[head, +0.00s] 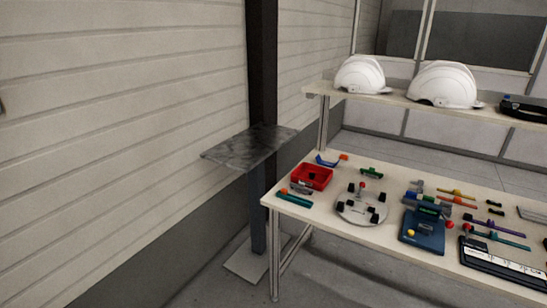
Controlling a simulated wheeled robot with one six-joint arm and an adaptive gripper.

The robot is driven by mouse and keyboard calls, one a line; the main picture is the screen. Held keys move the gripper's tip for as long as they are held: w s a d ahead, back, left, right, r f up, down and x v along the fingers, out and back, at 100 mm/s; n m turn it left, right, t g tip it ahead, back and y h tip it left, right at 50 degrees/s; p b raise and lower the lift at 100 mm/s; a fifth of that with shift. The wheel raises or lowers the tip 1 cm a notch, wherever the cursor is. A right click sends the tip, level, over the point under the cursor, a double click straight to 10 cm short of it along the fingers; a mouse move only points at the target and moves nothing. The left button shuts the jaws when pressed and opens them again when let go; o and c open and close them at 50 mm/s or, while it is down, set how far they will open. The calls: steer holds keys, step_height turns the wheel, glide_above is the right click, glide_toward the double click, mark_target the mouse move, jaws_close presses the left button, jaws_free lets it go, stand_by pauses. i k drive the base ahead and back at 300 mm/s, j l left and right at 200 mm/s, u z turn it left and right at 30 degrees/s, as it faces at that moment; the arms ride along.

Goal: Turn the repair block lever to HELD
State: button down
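A blue block (418,240) lies on the workbench, right of the middle of the picture. It bears a green part, a yellow-orange knob and a small red piece near its right edge. It may be the repair block, but no lettering on it is readable. I cannot tell which part is the lever or how it is set. My gripper is not in view.
The workbench (380,238) also holds a red tray (325,181), a round grey plate (352,217) with black blocks, a black panel (500,262) and coloured tools. White helmets (443,84) sit on the shelf above. A small metal stand (235,153) stands left of the bench.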

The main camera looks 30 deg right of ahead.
mark_target(361, 185)
steer(key=z, duration=1.15)
